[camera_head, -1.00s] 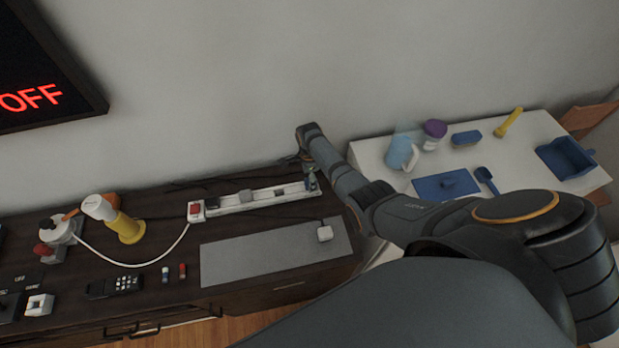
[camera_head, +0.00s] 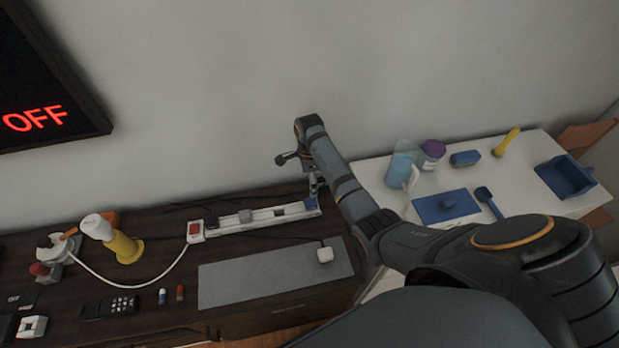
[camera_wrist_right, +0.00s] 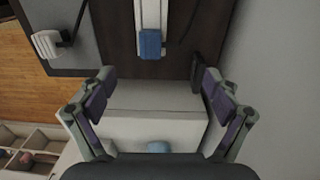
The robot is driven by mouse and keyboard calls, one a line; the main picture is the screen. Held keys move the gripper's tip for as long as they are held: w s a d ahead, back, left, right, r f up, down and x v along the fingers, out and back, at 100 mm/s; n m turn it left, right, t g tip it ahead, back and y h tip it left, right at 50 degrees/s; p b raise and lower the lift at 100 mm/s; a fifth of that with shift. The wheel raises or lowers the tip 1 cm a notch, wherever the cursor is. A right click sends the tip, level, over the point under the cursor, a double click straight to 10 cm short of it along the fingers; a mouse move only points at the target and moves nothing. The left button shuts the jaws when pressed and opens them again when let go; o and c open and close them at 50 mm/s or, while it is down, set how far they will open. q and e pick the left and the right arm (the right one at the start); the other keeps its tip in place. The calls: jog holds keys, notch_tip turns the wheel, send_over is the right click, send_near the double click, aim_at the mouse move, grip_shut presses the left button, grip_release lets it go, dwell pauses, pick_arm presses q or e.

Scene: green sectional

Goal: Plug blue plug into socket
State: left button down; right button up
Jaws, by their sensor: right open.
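The white power strip (camera_head: 258,220) lies on the dark cabinet, with a red switch at its left end. The blue plug (camera_head: 311,203) sits on the right end of the strip. It also shows in the right wrist view (camera_wrist_right: 150,44), at the end of the strip; I cannot tell how deep it is seated. My right gripper (camera_head: 315,184) is above the plug and apart from it. In the right wrist view this gripper (camera_wrist_right: 158,77) is open, with nothing between its fingers. My left gripper is not in view.
A screen (camera_head: 40,110) on the wall reads OFF. A yellow and white lamp-like object (camera_head: 120,243) stands left. A white table (camera_head: 520,180) with blue items stands right.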

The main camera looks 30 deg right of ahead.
jog(key=shift+r, duration=0.75)
jog(key=shift+f, duration=0.1)
